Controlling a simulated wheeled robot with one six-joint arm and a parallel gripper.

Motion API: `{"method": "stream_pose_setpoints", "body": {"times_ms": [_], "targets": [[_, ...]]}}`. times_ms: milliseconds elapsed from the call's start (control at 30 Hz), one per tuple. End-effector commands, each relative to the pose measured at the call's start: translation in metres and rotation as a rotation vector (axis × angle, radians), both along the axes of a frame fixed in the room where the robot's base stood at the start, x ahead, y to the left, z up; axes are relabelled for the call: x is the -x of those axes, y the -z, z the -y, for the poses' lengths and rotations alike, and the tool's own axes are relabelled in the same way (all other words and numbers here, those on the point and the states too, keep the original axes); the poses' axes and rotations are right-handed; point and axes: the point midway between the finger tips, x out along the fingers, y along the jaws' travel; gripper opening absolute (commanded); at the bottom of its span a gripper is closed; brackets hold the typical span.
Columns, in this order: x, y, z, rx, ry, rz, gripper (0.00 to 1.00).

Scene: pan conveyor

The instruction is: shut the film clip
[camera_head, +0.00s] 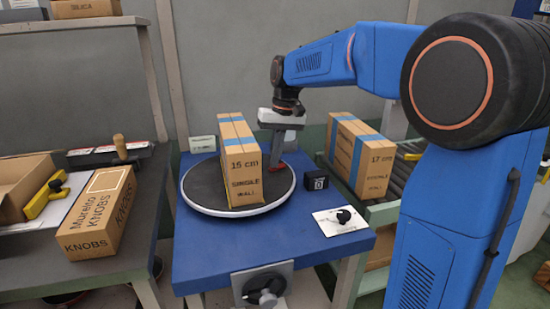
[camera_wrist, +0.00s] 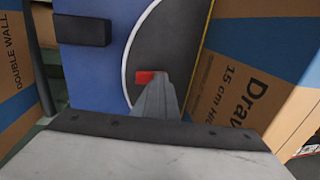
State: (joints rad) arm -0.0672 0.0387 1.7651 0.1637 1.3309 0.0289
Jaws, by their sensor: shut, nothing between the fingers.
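My gripper (camera_head: 275,165) is shut and empty, pointing down beside the carton. The fingers (camera_wrist: 157,90) show together in the wrist view.
The carton stands on the turntable close to my gripper. A black block (camera_head: 314,180) and a white plate with a black knob (camera_head: 342,220) are on the blue table (camera_head: 240,250). Another carton (camera_head: 360,158) stands on the roller conveyor at right. A KNOBS box (camera_head: 97,213) lies on the left bench.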

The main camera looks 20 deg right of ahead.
Motion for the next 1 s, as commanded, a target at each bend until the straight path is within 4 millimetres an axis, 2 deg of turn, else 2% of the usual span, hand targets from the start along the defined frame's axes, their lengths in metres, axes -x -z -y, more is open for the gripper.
{"method": "stream_pose_setpoints", "body": {"times_ms": [400, 767, 867, 1000], "targets": [[0.0, 0.0, 0.016, 0.003, 0.001, -0.003, 0.0], [0.0, -0.002, 0.016, 0.002, 0.001, -0.001, 0.0], [0.0, -0.007, 0.016, 0.002, 0.001, 0.0, 0.0], [0.002, -0.026, 0.018, 0.002, 0.0, 0.001, 0.0]]}}
